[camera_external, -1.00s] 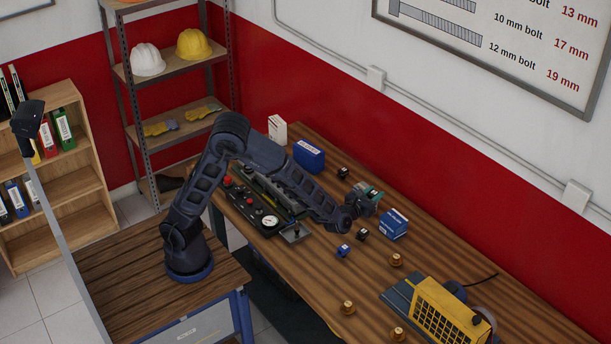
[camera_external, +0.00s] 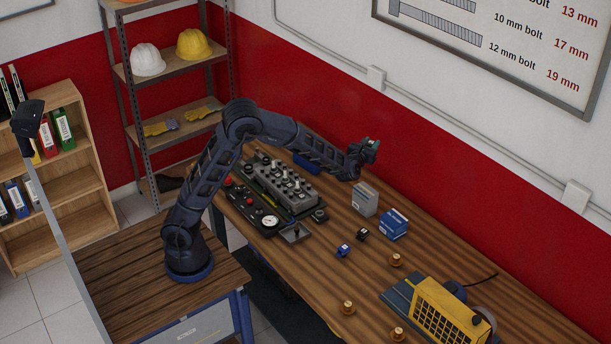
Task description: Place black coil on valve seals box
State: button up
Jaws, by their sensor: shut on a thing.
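My gripper (camera_external: 371,147) is raised above the back part of the bench, close to the red wall band in the picture. It is shut on a small dark thing that looks like a black coil, mostly hidden by the fingers. Another small black coil (camera_external: 362,234) stands on the bench, right of a blue coil (camera_external: 343,250). A grey box (camera_external: 364,199) stands below my gripper in the picture. A blue and white box (camera_external: 394,223) stands right of it. Another blue box (camera_external: 304,165) is mostly behind my arm. The box labels are too small to read, so I cannot tell which is valve seals.
A grey engine block (camera_external: 283,183) and a black panel with a gauge (camera_external: 269,221) stand left on the bench (camera_external: 300,279). Several brass pieces (camera_external: 396,260) stand at the front and right, near a yellow machine (camera_external: 444,309).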

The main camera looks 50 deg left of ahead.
notch_tip(320, 180, down, 18)
jog(key=shift+r, duration=0.1)
dwell(0.5)
jog(key=o, duration=1)
jog(key=shift+o, duration=0.2)
